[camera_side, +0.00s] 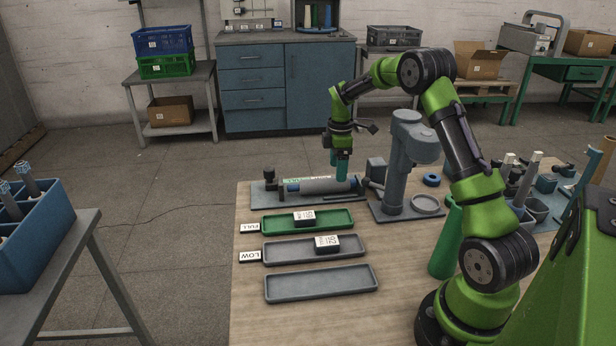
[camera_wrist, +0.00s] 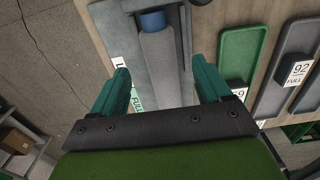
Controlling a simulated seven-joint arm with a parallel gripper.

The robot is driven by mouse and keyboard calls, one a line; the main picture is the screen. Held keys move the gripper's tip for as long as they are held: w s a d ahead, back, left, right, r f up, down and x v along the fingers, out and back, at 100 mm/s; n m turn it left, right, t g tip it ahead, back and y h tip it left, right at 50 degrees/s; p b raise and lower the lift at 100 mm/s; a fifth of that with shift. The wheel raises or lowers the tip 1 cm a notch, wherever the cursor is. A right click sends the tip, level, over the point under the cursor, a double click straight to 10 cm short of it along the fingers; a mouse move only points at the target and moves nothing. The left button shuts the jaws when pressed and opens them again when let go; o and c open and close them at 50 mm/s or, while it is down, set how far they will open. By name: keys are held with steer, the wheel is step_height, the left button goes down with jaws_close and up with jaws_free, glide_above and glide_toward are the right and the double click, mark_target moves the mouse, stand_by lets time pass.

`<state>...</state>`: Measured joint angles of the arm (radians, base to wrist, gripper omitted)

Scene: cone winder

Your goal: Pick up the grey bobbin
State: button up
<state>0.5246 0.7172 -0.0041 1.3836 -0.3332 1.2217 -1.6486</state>
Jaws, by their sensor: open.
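The grey bobbin (camera_side: 325,185) is a long cylinder with a blue end, lying on its side on the grey winder base (camera_side: 262,198) at the back of the table. In the wrist view the bobbin (camera_wrist: 162,66) runs up the picture to its blue end (camera_wrist: 152,20). My gripper (camera_side: 343,176) points down at the bobbin's right part, its teal fingers open. In the wrist view my gripper (camera_wrist: 165,82) has one finger on each side of the bobbin, with gaps visible. I cannot tell how far down the fingertips reach beside it.
A green tray (camera_side: 338,224) and a grey tray (camera_side: 277,256) each hold a dark block with a white label. A nearer grey tray (camera_side: 321,284) is empty. A grey post stand (camera_side: 400,175) stands close right of the bobbin. A green cone (camera_side: 446,245) stands farther right.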

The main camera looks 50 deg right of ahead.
mark_target(322, 186)
step_height(322, 186, down, 5)
steer(key=shift+s+f, duration=0.1)
steer(key=c, duration=1.3)
step_height(322, 186, up, 8)
steer(key=shift+d+r, duration=0.1)
steer(key=shift+r, duration=0.1)
steer(key=shift+s+a+r, duration=0.15)
steer(key=shift+a+r, duration=0.05)
steer(key=shift+r, duration=0.2)
steer(key=shift+f, duration=4.2)
